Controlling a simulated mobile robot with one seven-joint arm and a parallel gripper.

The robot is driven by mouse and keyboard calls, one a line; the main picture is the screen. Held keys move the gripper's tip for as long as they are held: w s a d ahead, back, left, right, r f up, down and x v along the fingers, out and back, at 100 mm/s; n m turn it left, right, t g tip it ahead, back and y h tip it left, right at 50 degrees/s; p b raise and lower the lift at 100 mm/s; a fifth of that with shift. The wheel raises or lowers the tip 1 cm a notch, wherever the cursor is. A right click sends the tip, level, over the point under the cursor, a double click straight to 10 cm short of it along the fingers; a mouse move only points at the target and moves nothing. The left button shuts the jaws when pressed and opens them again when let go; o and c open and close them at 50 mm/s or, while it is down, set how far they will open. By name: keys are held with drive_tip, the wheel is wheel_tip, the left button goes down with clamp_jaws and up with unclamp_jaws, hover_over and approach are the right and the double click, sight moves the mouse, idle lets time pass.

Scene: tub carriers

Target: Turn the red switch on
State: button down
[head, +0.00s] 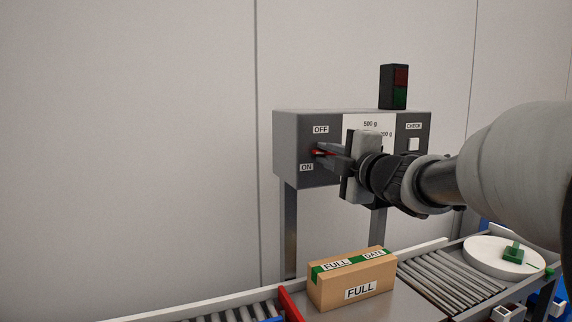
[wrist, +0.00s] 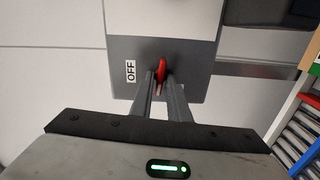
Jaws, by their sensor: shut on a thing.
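The red switch (head: 319,152) is a small red lever on the left part of the grey control box (head: 300,118). An OFF label sits above it and an ON label below it. My gripper (head: 322,153) is at the lever, its fingers shut on it. In the wrist view the red switch (wrist: 160,70) shows between and just beyond the fingertips of my gripper (wrist: 159,82), with the OFF label to its left. The fingers hide part of the lever, and its exact angle is hard to tell.
A cardboard box (head: 338,292) marked FULL stands on the conveyor below. A red bar (head: 290,304) is left of it. A white round plate (head: 490,258) with a green piece is at the right. A dark signal light (head: 394,88) tops the control box, and a white CHECK button (head: 413,144) is on its right.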

drive_tip(key=shift+n+b, duration=0.35)
drive_tip(key=shift+n, duration=0.25)
drive_tip(key=c, duration=1.8)
unclamp_jaws()
drive_tip(key=shift+o, duration=0.2)
drive_tip(key=shift+s, duration=0.1)
